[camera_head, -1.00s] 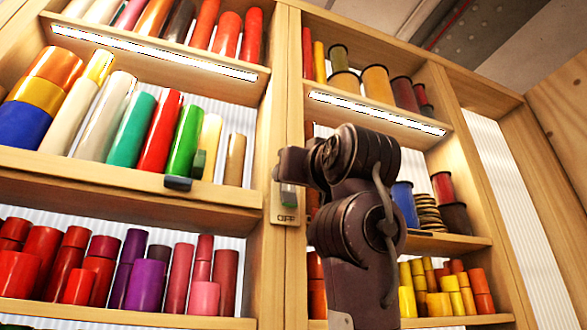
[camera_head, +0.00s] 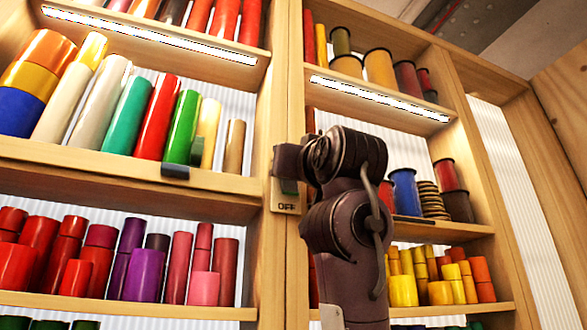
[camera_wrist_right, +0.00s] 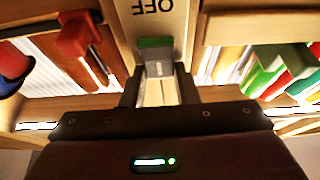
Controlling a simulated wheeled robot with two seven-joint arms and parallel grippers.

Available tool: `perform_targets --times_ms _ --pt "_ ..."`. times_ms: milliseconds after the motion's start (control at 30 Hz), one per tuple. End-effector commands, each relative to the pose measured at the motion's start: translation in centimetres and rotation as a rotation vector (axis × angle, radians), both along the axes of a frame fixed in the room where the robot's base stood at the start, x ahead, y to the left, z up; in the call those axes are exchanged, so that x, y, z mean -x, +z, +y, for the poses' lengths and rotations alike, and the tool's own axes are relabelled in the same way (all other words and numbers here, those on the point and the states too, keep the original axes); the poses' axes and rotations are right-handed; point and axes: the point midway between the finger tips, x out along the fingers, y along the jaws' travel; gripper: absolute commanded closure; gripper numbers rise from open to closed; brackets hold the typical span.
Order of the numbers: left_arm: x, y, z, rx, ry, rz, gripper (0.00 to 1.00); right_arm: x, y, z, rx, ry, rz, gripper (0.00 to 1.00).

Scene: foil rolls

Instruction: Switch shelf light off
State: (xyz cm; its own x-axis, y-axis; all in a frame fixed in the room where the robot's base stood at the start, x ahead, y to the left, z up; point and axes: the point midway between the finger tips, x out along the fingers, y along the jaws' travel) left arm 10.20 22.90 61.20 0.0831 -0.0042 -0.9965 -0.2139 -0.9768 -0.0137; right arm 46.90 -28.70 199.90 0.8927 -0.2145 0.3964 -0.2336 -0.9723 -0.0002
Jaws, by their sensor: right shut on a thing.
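The switch plate (camera_head: 286,208), marked OFF, sits on the wooden post between the two shelf bays in the head view. Its lever shows as a green and grey block, seen close in the right wrist view (camera_wrist_right: 155,55), where the OFF lettering is upside down. My right gripper (camera_wrist_right: 158,88) is at the lever, shut on it with a finger on either side. In the head view the arm partly hides the lever. The left shelf light (camera_head: 145,34) and the right shelf light (camera_head: 380,98) both look lit. My left gripper is not in view.
Shelves on both sides hold several coloured rolls, such as the green roll (camera_head: 182,128). Spools stand behind my arm at right, including a blue one (camera_head: 404,192). A dark clip (camera_head: 175,171) sits on the left shelf edge.

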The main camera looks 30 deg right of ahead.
Motion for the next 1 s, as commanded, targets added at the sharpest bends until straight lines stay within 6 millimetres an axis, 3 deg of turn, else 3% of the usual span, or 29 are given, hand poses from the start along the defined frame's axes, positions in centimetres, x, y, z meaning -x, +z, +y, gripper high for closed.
perform_targets --times_ms 100,300,500,833,867,1000 --pt "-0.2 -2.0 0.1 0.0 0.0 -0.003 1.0 0.1 -1.0 0.0 0.02 0.0 -0.084 0.96" --pt "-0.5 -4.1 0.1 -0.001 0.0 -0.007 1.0 0.3 -1.5 0.1 0.064 0.0 -0.262 0.96" --pt "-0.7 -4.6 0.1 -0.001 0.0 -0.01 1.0 0.4 -1.4 0.1 0.086 0.0 -0.36 0.96" --pt "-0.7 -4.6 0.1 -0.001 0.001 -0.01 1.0 0.4 -1.3 0.1 0.089 0.001 -0.369 0.95" --pt "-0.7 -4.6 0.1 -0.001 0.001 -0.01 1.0 0.4 -1.3 0.1 0.089 0.001 -0.369 0.7" --pt "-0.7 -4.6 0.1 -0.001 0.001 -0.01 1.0 0.4 -1.3 0.1 0.089 0.001 -0.37 0.52"
